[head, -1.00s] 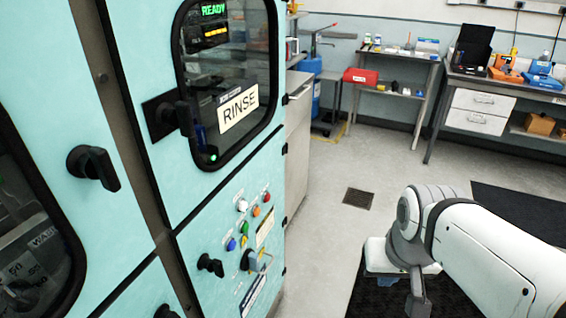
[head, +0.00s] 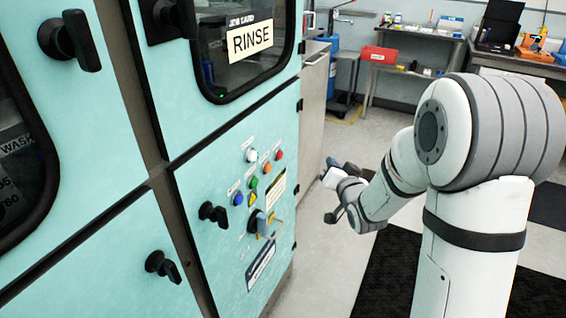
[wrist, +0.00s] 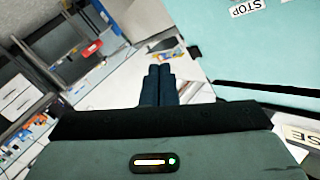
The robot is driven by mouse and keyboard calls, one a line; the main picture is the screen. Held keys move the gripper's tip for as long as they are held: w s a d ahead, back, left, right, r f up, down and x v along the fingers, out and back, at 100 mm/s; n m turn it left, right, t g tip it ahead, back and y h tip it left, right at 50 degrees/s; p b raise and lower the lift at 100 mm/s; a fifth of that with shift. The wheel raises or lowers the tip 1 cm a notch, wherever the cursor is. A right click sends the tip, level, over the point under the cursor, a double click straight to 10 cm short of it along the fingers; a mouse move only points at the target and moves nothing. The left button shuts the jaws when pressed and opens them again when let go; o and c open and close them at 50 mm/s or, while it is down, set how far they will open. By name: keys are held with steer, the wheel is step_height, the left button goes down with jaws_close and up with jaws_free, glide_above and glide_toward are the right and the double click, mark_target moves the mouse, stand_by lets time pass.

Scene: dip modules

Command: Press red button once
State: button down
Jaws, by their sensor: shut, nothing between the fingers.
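The red button (head: 279,155) is a small round knob at the upper right of a cluster on the teal cabinet's lower panel in the head view. An orange button (head: 267,168) sits just below left of it. My gripper (head: 331,163) is to the right of the panel in the head view, apart from the button. In the wrist view its dark fingers (wrist: 159,72) are together with nothing between them. The wrist view shows a teal cabinet face and a STOP label (wrist: 247,7) at upper right, but not the red button.
White (head: 251,155), green (head: 253,182), blue (head: 237,198) and yellow (head: 252,198) buttons are close by. A black rotary handle (head: 213,213) and a lock with a key (head: 262,224) stick out below. A workbench and shelf (head: 400,68) stand at the back.

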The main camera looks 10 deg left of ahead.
mark_target(279, 155)
steer(key=a+f+t+y+b, duration=0.1)
steer(key=a+f+t+y, duration=0.1)
steer(key=a, duration=0.1)
steer(key=shift+w+f+y, duration=0.15)
steer(key=shift+f+y, duration=0.2)
steer(key=shift+y, duration=0.05)
steer(key=w+a, duration=0.3)
steer(key=a, duration=0.5)
steer(key=shift+p, duration=0.3)
steer(key=shift+a+b, duration=0.2)
steer(key=shift+b, duration=0.1)
stand_by(1.6)
